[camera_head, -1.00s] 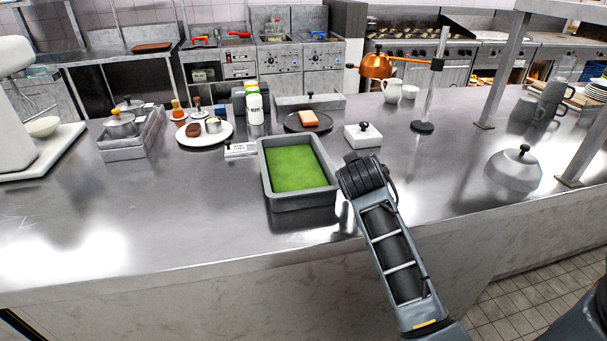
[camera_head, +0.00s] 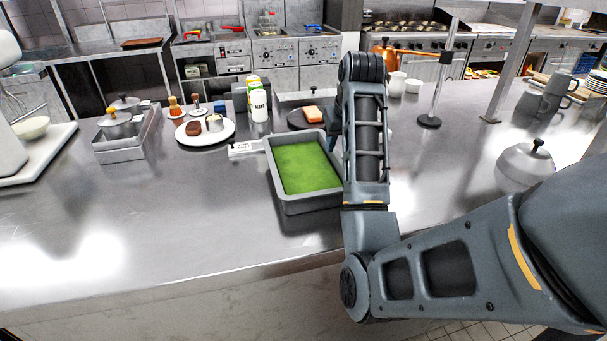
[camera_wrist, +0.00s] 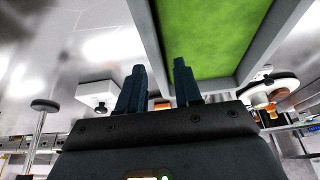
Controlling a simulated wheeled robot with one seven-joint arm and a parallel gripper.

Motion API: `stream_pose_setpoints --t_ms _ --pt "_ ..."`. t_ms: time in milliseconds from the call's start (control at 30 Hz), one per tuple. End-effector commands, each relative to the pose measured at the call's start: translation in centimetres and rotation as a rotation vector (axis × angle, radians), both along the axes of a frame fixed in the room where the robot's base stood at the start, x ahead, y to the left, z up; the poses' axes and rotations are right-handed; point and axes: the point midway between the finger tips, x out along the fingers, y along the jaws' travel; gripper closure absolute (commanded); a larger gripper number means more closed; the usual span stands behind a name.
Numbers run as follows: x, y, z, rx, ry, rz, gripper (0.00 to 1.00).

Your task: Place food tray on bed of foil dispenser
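The food tray (camera_head: 310,203), a deep grey rectangular pan with a green filling, stands on the steel counter in the middle of the head view. In the wrist view its wall (camera_wrist: 148,35) and green filling (camera_wrist: 210,38) show at the top. My gripper (camera_wrist: 159,66) has its two dark fingers apart, with the tray's wall lined up between them. I cannot tell whether they touch it. In the head view my arm hides most of the gripper, at the tray's right side. I cannot pick out a foil dispenser for certain; a small labelled metal piece (camera_head: 245,149) adjoins the tray's left.
Behind the tray are a white plate (camera_head: 222,136) with food, a bottle (camera_head: 259,107), and a dark plate (camera_head: 297,122) with bread. Lidded pans (camera_head: 122,150) stand left, a domed cover (camera_head: 522,168) right. The counter's left front (camera_head: 150,215) is clear.

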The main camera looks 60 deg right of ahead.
Motion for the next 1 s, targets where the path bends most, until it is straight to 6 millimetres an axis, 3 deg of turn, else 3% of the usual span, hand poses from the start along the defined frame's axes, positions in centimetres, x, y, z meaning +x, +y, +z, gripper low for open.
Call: stream_pose_setpoints --t_ms 333,667,1000 --pt "1.3 -1.9 -3.7 0.002 0.001 0.000 0.66" --pt "1.5 -2.1 -4.3 -0.001 -0.001 0.000 0.67" --pt "1.5 -2.1 -4.3 -0.001 0.000 -0.001 0.99"
